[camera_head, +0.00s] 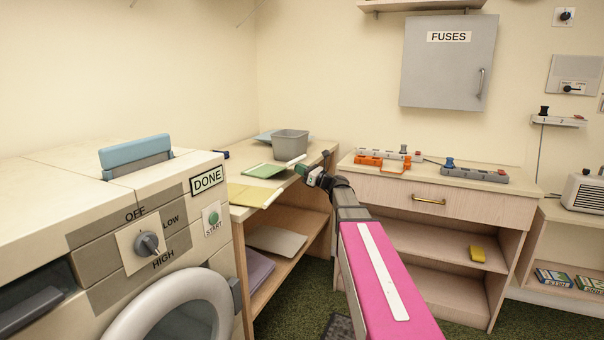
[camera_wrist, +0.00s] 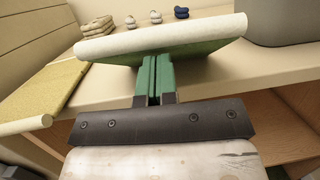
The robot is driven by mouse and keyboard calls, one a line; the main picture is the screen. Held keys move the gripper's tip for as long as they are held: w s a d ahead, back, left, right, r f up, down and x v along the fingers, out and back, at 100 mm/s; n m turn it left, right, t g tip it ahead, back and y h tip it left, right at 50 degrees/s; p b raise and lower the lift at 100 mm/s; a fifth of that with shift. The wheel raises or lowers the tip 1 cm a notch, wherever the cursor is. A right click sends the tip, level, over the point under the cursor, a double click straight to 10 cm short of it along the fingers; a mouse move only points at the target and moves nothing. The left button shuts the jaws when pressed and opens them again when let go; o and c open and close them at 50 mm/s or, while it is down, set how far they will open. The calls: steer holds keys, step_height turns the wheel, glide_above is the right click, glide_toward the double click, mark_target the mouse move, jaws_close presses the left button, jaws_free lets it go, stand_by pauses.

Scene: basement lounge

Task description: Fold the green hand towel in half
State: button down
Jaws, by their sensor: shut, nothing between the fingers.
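The green hand towel (camera_head: 264,171) lies on the wooden table, with a white bar (camera_head: 290,162) along its edge nearest my gripper. In the wrist view the white bar (camera_wrist: 200,33) crosses just beyond my fingertips, and some green cloth (camera_wrist: 200,52) shows under it. My gripper (camera_head: 301,170) is at the table's front edge, beside that bar. In the wrist view its green fingers (camera_wrist: 155,62) are together and empty, with their tips at the cloth. I cannot tell whether they touch it.
A yellow-green cloth (camera_head: 248,194) with a cream bar lies on the near side. A grey bin (camera_head: 290,144) stands just behind the green towel. The washing machine (camera_head: 150,240) is at left. A drawer cabinet (camera_head: 425,190) with power strips stands right of my arm.

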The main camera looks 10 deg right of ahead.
mark_target(299, 160)
steer(key=shift+w+a+r, duration=0.35)
steer(key=shift+a+r, duration=0.1)
steer(key=shift+r, duration=0.25)
steer(key=shift+w+a+r, duration=0.35)
steer(key=shift+a+r, duration=0.1)
steer(key=shift+r, duration=0.2)
steer(key=shift+w+a+r, duration=0.35)
steer(key=shift+a+r, duration=0.1)
steer(key=shift+r, duration=0.25)
steer(key=shift+r+x, duration=0.2)
steer(key=shift+x, duration=1.65)
steer(key=shift+r+x, duration=0.15)
steer(key=shift+x, duration=1.7)
steer(key=shift+d, duration=0.1)
steer(key=shift+f+x, duration=0.2)
steer(key=shift+x, duration=0.6)
steer(key=shift+f+x, duration=0.2)
steer(key=shift+x, duration=0.6)
steer(key=shift+f+x, duration=0.15)
steer(key=shift+x, duration=0.65)
